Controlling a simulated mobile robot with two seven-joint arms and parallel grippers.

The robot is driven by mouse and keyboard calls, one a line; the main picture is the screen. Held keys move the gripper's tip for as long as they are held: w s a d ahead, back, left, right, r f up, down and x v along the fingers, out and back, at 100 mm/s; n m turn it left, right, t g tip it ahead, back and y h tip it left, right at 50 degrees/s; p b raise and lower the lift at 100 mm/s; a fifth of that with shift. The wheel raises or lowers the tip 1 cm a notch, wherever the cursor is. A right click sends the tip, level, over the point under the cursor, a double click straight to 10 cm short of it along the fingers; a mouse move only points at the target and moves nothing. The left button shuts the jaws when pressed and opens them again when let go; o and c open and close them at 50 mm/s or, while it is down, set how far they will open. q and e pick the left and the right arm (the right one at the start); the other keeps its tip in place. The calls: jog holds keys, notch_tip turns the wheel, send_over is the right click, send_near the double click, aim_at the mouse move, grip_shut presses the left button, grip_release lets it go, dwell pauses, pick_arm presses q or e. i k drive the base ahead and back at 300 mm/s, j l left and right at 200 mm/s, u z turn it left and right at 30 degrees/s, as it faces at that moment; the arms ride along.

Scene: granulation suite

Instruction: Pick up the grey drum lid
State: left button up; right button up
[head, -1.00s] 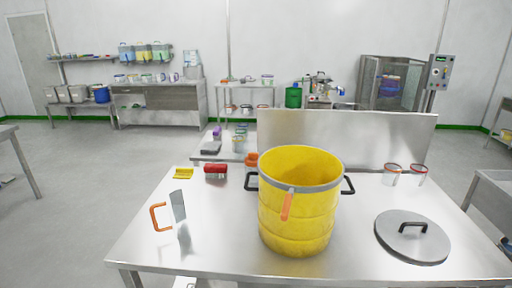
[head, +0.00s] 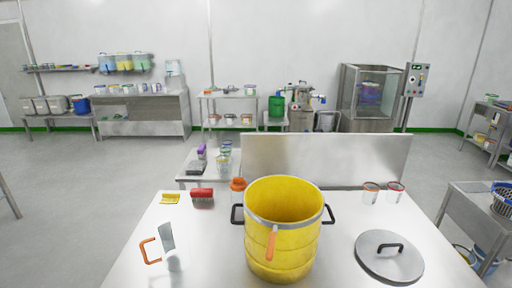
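The grey drum lid (head: 380,262) lies flat on the steel table at the right, a round disc with a black handle (head: 390,247) standing up across its top. The open yellow drum (head: 281,235) stands upright to the left of the lid, apart from it. The drum has a grey rim band, black side handles and an orange clamp lever on its front. Neither of my grippers shows in the head view.
A scraper with an orange handle (head: 151,250), a red brush (head: 202,198) and a yellow item (head: 170,198) are on the table's left. Two small clear jars (head: 370,193) stand at the back right, before a steel splash panel (head: 325,160). The table around the lid is clear.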

aim_at(388, 254)
jog(key=z, duration=1.35)
jog(key=l+u, duration=0.1)
jog(key=u, duration=0.3)
jog(key=i+l+u, duration=0.1)
jog(key=u, duration=0.25)
jog(key=l+u, duration=0.2)
jog(key=u, duration=0.2)
jog(key=l+u, duration=0.1)
jog(key=u, duration=0.25)
jog(key=l+u, duration=0.2)
jog(key=l, duration=0.15)
jog(key=k+l+u, duration=0.25)
jog(key=l+u, duration=0.2)
jog(key=l, duration=0.2)
